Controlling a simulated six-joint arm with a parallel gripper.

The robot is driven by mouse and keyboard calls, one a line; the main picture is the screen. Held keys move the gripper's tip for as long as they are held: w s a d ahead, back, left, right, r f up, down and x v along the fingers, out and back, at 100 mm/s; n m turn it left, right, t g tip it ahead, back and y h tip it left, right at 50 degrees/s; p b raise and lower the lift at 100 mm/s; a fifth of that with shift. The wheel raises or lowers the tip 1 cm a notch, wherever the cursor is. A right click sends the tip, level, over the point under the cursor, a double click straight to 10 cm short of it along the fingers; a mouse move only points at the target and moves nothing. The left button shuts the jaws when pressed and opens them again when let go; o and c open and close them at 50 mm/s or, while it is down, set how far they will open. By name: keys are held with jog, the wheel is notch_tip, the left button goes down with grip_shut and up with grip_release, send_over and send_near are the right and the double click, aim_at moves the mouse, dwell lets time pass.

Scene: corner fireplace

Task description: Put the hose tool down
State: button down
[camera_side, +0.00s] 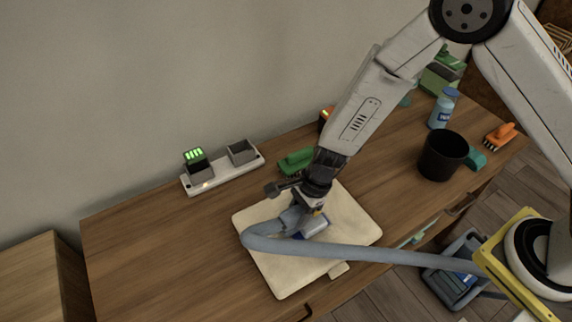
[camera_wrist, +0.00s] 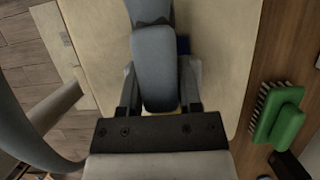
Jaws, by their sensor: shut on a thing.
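The hose tool (camera_wrist: 155,70) is a grey-blue piece between the two fingers of my gripper (camera_wrist: 160,84) in the wrist view. My gripper (camera_side: 303,212) is shut on it over the cream mat (camera_side: 272,268) in the side view. The tool's grey hose (camera_side: 350,252) bends near the mat's left edge and runs right across the mat and past the table's front edge. Some blue shows beside the gripper, partly hidden. I cannot tell whether the tool touches the mat.
A green brush (camera_side: 296,162) lies behind the mat. A charger (camera_side: 222,170) with a green-lit block is at the back left. The wooden table's left part is clear.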

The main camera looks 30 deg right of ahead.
jog(key=shift+f, duration=0.5)
jog(key=shift+f, duration=0.15)
jog(key=shift+c, duration=1.4)
grip_release()
jog(key=v, duration=1.2)
jog(key=shift+d, duration=0.1)
